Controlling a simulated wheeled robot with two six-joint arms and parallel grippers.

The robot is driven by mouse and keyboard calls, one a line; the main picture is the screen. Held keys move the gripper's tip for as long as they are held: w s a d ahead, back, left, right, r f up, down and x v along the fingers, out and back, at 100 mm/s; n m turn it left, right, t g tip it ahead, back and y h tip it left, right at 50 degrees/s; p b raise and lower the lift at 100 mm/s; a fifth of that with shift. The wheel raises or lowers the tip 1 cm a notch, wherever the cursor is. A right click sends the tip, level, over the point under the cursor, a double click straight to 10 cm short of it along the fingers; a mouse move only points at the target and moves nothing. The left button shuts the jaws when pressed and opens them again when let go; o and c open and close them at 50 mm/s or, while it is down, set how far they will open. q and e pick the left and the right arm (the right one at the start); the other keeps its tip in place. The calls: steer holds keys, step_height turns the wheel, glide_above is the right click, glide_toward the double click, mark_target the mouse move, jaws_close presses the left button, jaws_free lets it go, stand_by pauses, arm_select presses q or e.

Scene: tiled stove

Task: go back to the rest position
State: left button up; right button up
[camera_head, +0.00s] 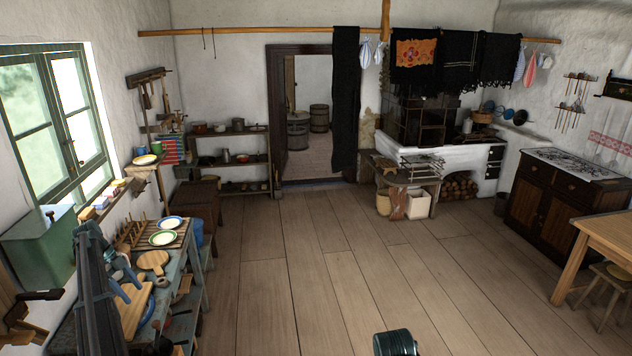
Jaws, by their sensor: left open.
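My left arm comes in at the lower left and rises in front of the long bench (185,262) under the window. My left gripper (127,284) is open, with its blue-grey fingers over the near part of the bench, close to the wooden boards. I see nothing between the fingers. Whether they touch anything on the bench I cannot tell. My right gripper does not show.
On the bench are a round wooden board (153,261), a cutting board (131,312) and a green-rimmed plate (162,238). A green box (40,245) stands left of my arm. A table (608,232) is at the right. The middle floor (320,255) is clear.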

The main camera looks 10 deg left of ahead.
arm_select(q)
steer(key=w+d+f+n+g+y+b, duration=0.1)
steer(key=d+f+n+b, duration=0.15)
steer(key=d, duration=1.15)
steer(key=w+d+f+n+y+b, duration=0.1)
steer(key=d+f+b, duration=0.15)
steer(key=d, duration=1.15)
steer(key=d+f+n+g+y+b, duration=0.1)
steer(key=d+f+n+b, duration=0.15)
steer(key=d, duration=1.15)
steer(key=s+d+f+n+y+b, duration=0.1)
steer(key=s+d+f+n+b, duration=0.2)
steer(key=s+d, duration=0.7)
steer(key=s+d+f+n+t+y+b, duration=0.1)
steer(key=s+d+f+n+b, duration=0.2)
steer(key=s+d, duration=0.7)
steer(key=d+f, duration=0.1)
steer(key=d, duration=0.6)
steer(key=shift+f+n+y, duration=0.3)
steer(key=shift+f, duration=0.1)
